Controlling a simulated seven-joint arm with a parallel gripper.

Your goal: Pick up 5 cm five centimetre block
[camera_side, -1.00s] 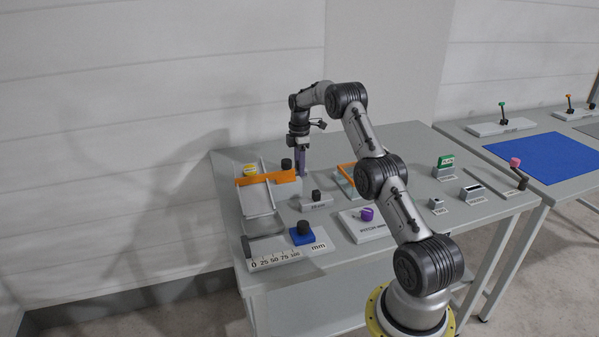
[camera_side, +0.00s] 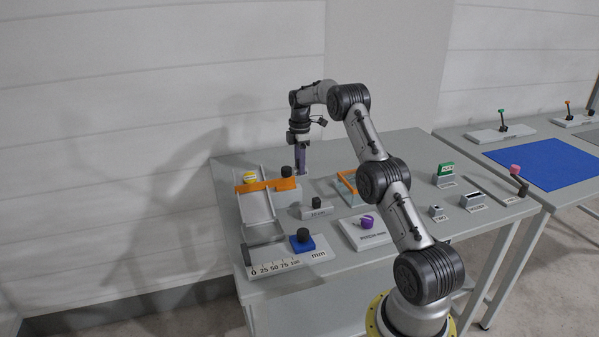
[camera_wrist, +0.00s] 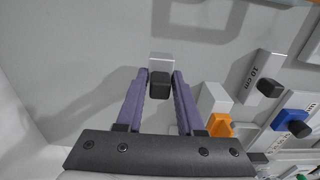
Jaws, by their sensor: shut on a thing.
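My gripper (camera_side: 303,172) points down over the back of the table, behind the 10 cm block. In the wrist view its two purple fingers (camera_wrist: 160,78) are closed on the black knob (camera_wrist: 159,86) of a small pale block (camera_wrist: 160,61). I take this to be the five centimetre block, but I can read no label on it. In the side view the fingers mostly hide it, and I cannot tell its exact clearance from the table.
An orange bar (camera_side: 258,187) and a black knob (camera_side: 287,172) stand just left of my gripper. The 10 cm block (camera_side: 316,212) is in front. A blue block (camera_side: 302,246), a ruler plate (camera_side: 290,263) and an orange-edged box (camera_side: 347,184) are nearby.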

